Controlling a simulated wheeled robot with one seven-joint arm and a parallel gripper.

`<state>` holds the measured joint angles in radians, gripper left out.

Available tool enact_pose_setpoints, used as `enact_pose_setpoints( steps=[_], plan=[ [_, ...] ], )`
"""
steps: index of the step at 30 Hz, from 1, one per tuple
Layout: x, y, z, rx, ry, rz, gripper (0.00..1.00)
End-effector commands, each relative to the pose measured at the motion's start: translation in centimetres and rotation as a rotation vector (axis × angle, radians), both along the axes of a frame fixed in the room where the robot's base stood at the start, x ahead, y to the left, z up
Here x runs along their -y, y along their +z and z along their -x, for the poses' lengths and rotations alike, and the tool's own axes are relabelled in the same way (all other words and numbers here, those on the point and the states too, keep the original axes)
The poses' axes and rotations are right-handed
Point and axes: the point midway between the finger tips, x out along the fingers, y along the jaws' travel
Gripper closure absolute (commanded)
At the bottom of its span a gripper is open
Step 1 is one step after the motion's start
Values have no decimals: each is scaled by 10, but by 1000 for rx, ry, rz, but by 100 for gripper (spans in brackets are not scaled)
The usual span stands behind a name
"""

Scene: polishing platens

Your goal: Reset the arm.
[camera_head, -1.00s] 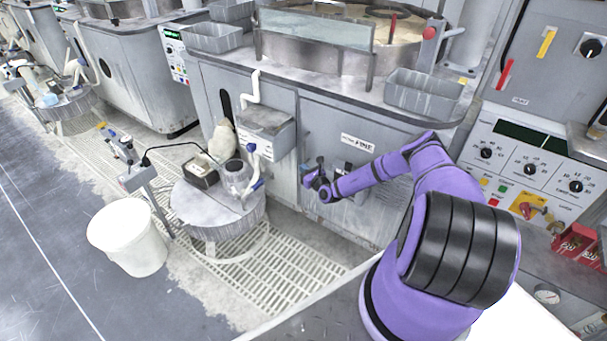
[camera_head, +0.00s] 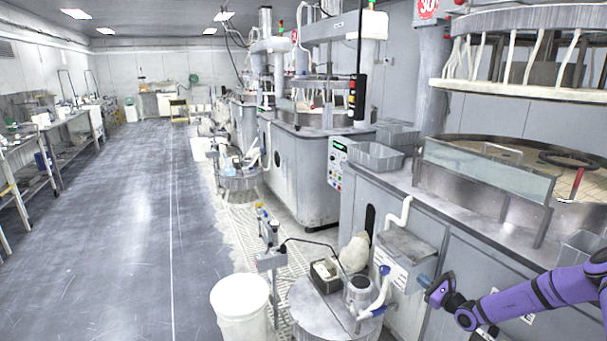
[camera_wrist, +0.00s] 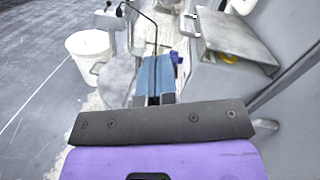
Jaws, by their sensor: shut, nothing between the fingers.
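My purple arm (camera_head: 545,292) reaches in from the right edge of the head view. My gripper (camera_head: 424,280) is at its left end, in front of the grey polishing machine (camera_head: 461,250) and close to a small grey box (camera_head: 408,247) on the machine's side. I cannot tell whether it touches the box. In the wrist view my gripper (camera_wrist: 154,98) shows as blue fingers lying together, with nothing visible between them. The round metal drum table (camera_wrist: 118,82) is beyond the fingers.
A white bucket (camera_head: 240,308) stands on the floor beside the drum table (camera_head: 316,310). Jars and a black-edged box (camera_head: 326,272) sit on that table. A glass-fronted platen (camera_head: 485,182) tops the machine. The grey floor (camera_head: 120,220) at left is wide and clear.

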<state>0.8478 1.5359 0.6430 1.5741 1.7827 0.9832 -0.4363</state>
Motion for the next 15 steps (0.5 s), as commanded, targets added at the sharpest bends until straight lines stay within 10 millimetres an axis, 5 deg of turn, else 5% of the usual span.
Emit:
enact_pose_setpoints(
  steps=[3, 15],
  plan=[
    [-22, 44, 0, 42, 128, 99, 100],
    [-88, 162, 31, 144, 514, 422, 100]
  ],
)
